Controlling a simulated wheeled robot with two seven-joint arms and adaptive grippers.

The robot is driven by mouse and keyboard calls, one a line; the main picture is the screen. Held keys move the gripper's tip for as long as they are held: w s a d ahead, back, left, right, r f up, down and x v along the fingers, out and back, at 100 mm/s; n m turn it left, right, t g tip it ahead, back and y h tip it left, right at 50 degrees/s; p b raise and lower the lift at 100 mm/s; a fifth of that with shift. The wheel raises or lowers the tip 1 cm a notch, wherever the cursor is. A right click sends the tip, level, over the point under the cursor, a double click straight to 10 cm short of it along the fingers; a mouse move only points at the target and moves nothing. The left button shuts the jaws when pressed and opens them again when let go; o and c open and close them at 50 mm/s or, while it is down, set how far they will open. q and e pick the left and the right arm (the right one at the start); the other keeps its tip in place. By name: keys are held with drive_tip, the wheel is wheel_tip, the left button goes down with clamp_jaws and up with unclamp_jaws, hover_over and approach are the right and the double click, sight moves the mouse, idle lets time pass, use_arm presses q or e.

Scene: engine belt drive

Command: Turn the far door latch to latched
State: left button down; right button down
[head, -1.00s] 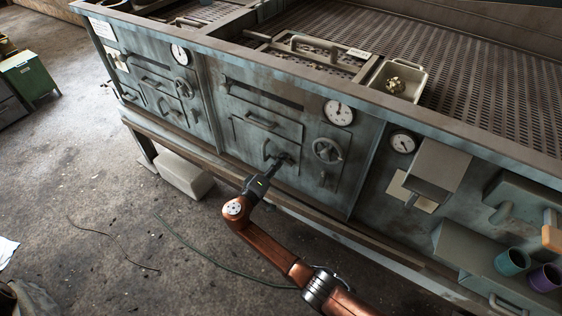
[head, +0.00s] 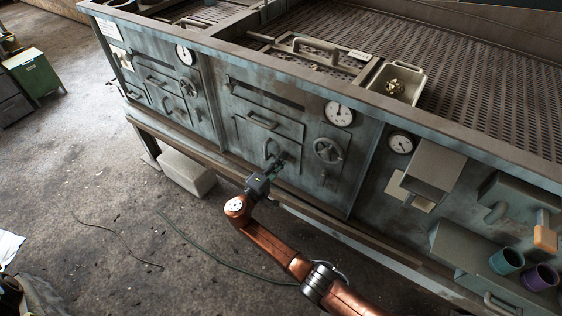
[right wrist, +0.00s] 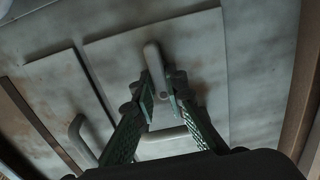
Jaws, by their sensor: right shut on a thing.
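In the head view my right gripper (head: 278,162) is at the front of the middle door (head: 249,140), at a small grey latch lever (head: 267,149). In the right wrist view the lever (right wrist: 153,62) stands roughly upright, with its upper end showing beyond the fingers. The right gripper (right wrist: 160,103) is shut on its lower part, and the fingers partly hide it. I cannot read a latched or unlatched mark. My left gripper is not in view.
A gauge (head: 339,113) and a handwheel (head: 327,150) are right of the latch. A door handle (head: 262,121) is above it. A left panel has another gauge (head: 184,55). A pale block (head: 187,173) lies under the bench ledge. The floor in front is mostly clear.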

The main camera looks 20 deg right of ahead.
drive_tip(key=shift+d, duration=0.15)
drive_tip(key=c, duration=1.9)
unclamp_jaws()
drive_tip(key=shift+c, duration=0.2)
drive_tip(key=shift+a, duration=0.2)
drive_tip(key=v, duration=1.2)
drive_tip(key=shift+s+d, duration=0.1)
drive_tip(key=shift+d, duration=0.05)
